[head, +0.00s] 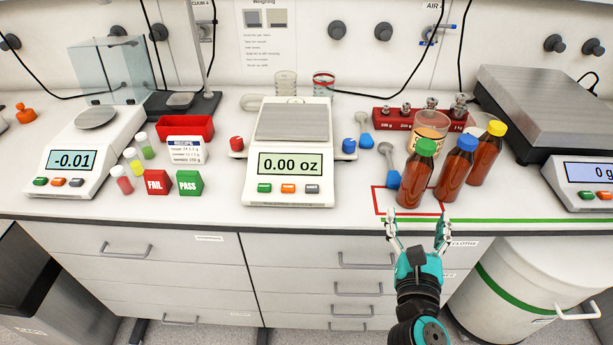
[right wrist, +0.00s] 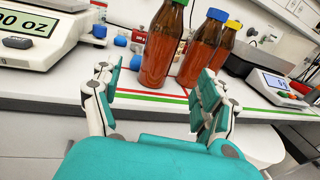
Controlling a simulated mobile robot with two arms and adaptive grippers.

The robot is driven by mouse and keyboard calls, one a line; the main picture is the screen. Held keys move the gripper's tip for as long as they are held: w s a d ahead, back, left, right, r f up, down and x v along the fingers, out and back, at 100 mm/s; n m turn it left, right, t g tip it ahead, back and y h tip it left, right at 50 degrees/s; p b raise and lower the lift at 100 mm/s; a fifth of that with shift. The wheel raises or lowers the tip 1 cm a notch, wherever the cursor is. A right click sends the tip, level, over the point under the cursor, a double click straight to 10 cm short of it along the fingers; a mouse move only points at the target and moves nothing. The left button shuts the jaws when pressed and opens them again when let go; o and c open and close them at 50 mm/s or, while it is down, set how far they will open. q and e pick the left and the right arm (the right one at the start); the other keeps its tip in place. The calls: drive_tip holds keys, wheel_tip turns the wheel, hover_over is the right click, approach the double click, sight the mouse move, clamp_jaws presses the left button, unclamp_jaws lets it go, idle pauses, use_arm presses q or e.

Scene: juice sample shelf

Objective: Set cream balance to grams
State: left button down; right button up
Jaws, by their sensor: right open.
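The cream balance (head: 291,165) stands at the middle of the bench. Its display (head: 289,164) reads 0.00 oz, and its square pan is empty. Below the display are a green button (head: 264,188), an orange button (head: 288,188) and a grey button (head: 312,189). In the right wrist view the balance (right wrist: 45,45) shows at the upper left, partly cut off. My right gripper (head: 417,222) is open and empty, in front of the bench edge, below the bottles and right of the balance. My left gripper is not in view.
Brown bottles with green (head: 415,175), blue (head: 456,168) and yellow (head: 487,154) caps stand right of the balance, near a red outlined square. Blue scoops (head: 388,157) lie between. Left are FAIL (head: 157,183) and PASS (head: 189,183) blocks and another balance (head: 72,160) reading -0.01.

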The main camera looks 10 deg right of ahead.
idle(0.6)
clamp_jaws()
idle(0.3)
idle(1.2)
